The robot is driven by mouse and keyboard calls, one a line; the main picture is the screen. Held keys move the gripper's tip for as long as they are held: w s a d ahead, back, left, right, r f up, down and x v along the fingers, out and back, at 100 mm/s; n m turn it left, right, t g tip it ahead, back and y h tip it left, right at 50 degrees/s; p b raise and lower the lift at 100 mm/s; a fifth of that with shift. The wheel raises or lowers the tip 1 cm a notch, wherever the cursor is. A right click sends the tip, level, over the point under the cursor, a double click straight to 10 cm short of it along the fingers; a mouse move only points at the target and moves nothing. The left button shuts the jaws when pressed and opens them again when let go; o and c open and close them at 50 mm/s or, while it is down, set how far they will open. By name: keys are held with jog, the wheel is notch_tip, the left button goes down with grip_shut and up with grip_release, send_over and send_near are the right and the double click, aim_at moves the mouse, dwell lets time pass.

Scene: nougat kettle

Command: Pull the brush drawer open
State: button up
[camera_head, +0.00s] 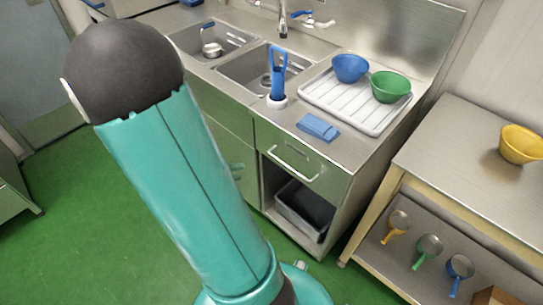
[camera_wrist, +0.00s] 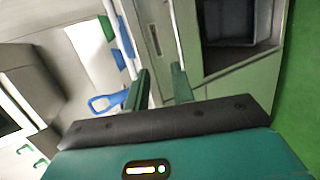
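The drawer front (camera_head: 296,158) is green, sits under the counter beside the sink, and looks closed. Its silver bar handle (camera_head: 294,163) shows clear of my arm. In the wrist view, the drawer front (camera_wrist: 152,22) runs up the picture, with a pale bar (camera_wrist: 177,38) along it that looks like the handle. My gripper (camera_wrist: 160,80) has its two dark green fingers apart, with nothing visibly held between them. The bar ends close to the right finger; I cannot tell whether they touch. In the head view my arm covers the left side, and I cannot make out the fingertips clearly.
Below the drawer is an open compartment with a grey bin (camera_head: 302,210). On the counter are a blue brush (camera_head: 278,72), a folded blue cloth (camera_head: 318,127), and a white rack (camera_head: 337,105) with blue and green bowls. A steel table (camera_head: 470,160) stands right. Green floor lies clear in front.

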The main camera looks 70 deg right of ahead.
aim_at(284, 163)
jog(key=s+d+f+n+t+h, duration=0.1)
jog(key=s+d+f+h, duration=0.15)
jog(key=f, duration=0.35)
jog(key=s+d+f+n+h, duration=0.1)
jog(key=d+f, duration=0.3)
jog(key=f, duration=0.1)
jog(key=x, duration=1.3)
jog(key=shift+d+f, duration=0.15)
jog(key=shift+f, duration=0.1)
grip_shut()
